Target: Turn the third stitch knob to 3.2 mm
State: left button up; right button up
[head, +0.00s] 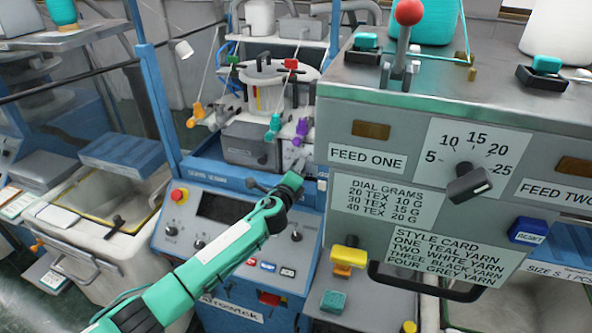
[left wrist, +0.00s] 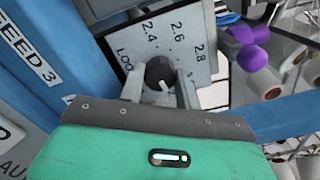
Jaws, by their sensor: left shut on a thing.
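My left gripper (head: 298,170) reaches in from the lower left to the knitting machine in the head view. In the left wrist view its two fingers (left wrist: 159,92) are shut on a dark round stitch knob (left wrist: 158,70), one finger on each side. The knob sits on a pale dial plate (left wrist: 188,38) marked 2.4, 2.6 and 2.8, with partly covered lettering at the left. A short white mark shows on the knob, toward the lower right. The rest of the scale is hidden behind my gripper. In the head view my gripper hides the knob. My right gripper is not in view.
A "FEED 3" label (left wrist: 29,48) is left of the dial. A purple part (head: 300,131) and a teal part (head: 273,126) hang just above my gripper. A grey box with a dial knob (head: 468,183) stands close on the right. The control panel (head: 185,240) lies below my arm.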

pick_arm(q)
jog(key=shift+f, duration=0.1)
jog(key=o, duration=1)
jog(key=shift+c, duration=0.2)
jog(key=shift+s, duration=0.15)
jog(key=b+v, duration=0.3)
jog(key=v, duration=1)
jog(key=shift+s, duration=0.25)
jog(key=shift+a, duration=0.1)
